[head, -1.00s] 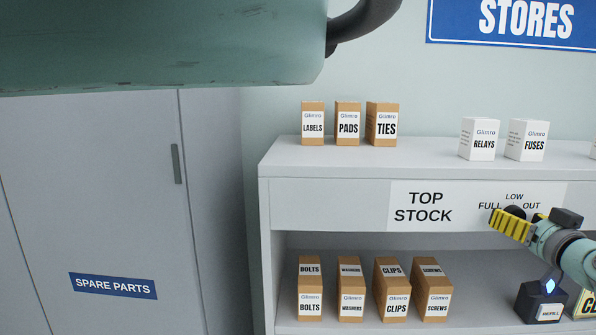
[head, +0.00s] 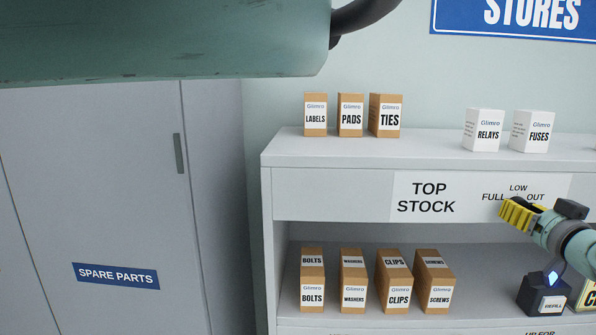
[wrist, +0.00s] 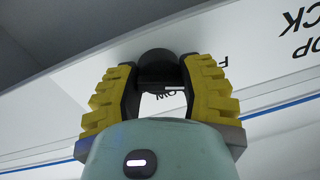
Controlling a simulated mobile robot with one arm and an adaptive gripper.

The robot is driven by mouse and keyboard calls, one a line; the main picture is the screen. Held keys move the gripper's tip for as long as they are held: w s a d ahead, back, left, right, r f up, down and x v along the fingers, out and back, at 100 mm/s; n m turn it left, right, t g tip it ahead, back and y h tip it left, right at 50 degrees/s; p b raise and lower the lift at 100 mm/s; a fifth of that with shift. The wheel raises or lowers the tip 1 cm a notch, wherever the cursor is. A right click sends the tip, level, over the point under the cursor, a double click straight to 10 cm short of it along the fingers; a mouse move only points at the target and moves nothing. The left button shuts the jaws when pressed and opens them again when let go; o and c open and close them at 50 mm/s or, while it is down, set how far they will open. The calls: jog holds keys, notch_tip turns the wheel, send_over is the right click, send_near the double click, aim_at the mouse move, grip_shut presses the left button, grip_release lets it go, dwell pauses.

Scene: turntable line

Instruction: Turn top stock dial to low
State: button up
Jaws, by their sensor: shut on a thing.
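The top stock dial (wrist: 155,64) is a round black knob on the white label panel. In the wrist view it sits between the yellow fingers of my gripper (wrist: 158,85), which are shut on it from both sides. A small white mark shows on the dial's near edge; I cannot tell surely which word it points at. In the head view my gripper (head: 520,213) is at the panel, just below FULL, LOW and OUT, and hides most of the dial. The TOP STOCK label (head: 428,198) is left of it. In the wrist view the lettering is upside down and partly covered.
White boxes RELAYS (head: 487,131) and FUSES (head: 536,132) stand on the shelf top above. Several brown boxes, including SCREWS (head: 437,285), stand on the shelf below. A dark REFILL block (head: 537,295) with a blue light is under my arm. A grey cabinet (head: 90,200) is at left.

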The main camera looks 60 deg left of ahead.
jog(key=shift+d+f+m+b, duration=0.15)
jog(key=shift+f+m+b, duration=0.15)
jog(key=shift+b, duration=0.2)
jog(key=m+b, duration=0.1)
jog(key=b, duration=0.3)
jog(key=shift+w+m, duration=0.1)
jog(key=shift+m, duration=0.3)
jog(key=shift+r+m+b, duration=0.1)
jog(key=shift+m+b, duration=0.55)
jog(key=shift+m, duration=0.15)
jog(key=m, duration=0.4)
jog(key=shift+r+m+t, duration=0.15)
jog(key=shift+m+t, duration=0.25)
jog(key=shift+m+p, duration=0.3)
jog(key=shift+m, duration=2.4)
jog(key=shift+t, duration=0.4)
jog(key=o, duration=1.2)
jog(key=shift+s, duration=0.2)
